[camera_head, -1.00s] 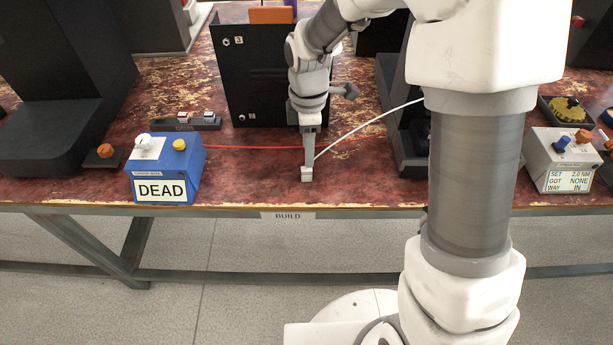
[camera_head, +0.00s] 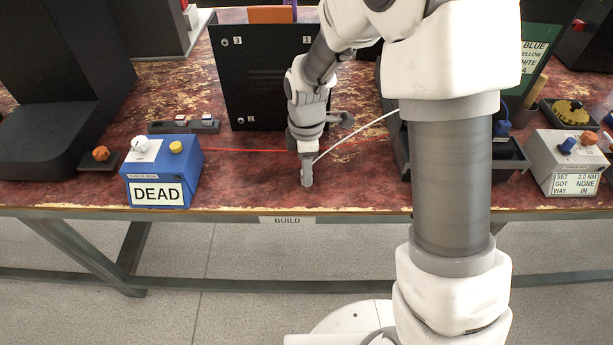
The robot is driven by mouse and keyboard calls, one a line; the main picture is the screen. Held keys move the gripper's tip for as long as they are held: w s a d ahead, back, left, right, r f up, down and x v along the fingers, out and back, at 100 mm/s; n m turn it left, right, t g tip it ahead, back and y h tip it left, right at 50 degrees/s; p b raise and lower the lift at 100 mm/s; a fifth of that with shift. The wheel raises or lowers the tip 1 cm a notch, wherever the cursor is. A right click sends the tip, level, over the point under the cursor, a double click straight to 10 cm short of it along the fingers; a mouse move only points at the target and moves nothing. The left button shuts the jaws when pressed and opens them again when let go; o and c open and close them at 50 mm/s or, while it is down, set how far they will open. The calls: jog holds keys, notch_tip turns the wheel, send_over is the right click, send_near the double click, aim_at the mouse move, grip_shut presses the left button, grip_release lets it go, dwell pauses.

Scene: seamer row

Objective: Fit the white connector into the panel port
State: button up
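My gripper (camera_head: 307,182) points down, low over the front of the worn red table, left of my arm column. Its grey fingers look close together. The white connector does not show; the gripper may hide it. Its white cable (camera_head: 358,135) runs from beside the fingers up to the right, behind my arm. I cannot see whether the fingers are shut on the connector. A black upright panel (camera_head: 258,85) stands behind the gripper, with corner fittings marked 3 and 1. My wrist covers its right part. I cannot make out which opening is the port.
A blue box (camera_head: 163,170) reading DEAD stands left, with a red cable (camera_head: 245,150) running from it toward the gripper. A grey box (camera_head: 566,165) with a readout stands right. A dark holder (camera_head: 508,155) is behind my arm. The table front between box and gripper is clear.

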grip_shut()
